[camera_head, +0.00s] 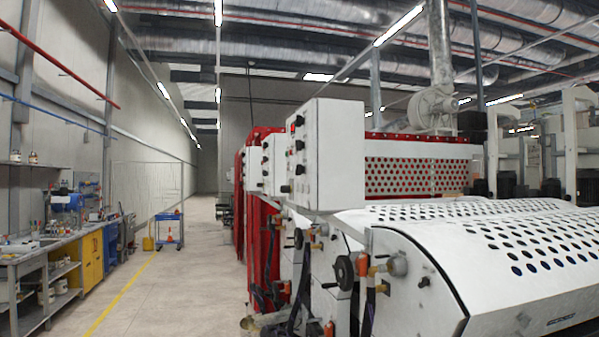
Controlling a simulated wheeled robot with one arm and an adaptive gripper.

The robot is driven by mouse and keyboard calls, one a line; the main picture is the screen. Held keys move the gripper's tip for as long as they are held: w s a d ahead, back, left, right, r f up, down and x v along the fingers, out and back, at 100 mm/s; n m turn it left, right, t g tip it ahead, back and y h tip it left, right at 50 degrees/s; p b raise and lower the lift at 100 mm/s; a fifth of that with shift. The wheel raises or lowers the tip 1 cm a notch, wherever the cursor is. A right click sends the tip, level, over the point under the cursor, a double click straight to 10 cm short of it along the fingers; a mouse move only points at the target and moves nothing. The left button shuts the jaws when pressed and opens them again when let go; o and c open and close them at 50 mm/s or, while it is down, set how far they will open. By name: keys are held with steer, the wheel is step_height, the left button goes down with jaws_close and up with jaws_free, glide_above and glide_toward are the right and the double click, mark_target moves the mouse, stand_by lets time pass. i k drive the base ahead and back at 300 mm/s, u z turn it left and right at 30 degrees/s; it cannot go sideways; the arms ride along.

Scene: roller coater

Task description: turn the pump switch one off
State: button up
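A white control box (338,155) stands on the near end of the roller coater, right of the picture's middle. Its narrow left face carries several dark knobs and a red button (299,121). Which knob is pump switch one cannot be told at this size. Similar smaller boxes (272,164) sit behind it on the machines further back. My gripper is not in view.
The coater's white perforated cover (490,245) fills the lower right. A black handwheel (344,272) and hoses stick out on its left side. A clear floor aisle (180,290) runs along the left, with a workbench (40,265) and a blue cart (169,230) beyond.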

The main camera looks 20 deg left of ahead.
mark_target(300, 170)
steer(key=z, duration=0.6)
steer(key=k, duration=0.15)
steer(key=u, duration=2.15)
steer(key=i, duration=1.05)
steer(key=u, duration=0.5)
steer(key=i, duration=1.9)
steer(key=z, duration=0.6)
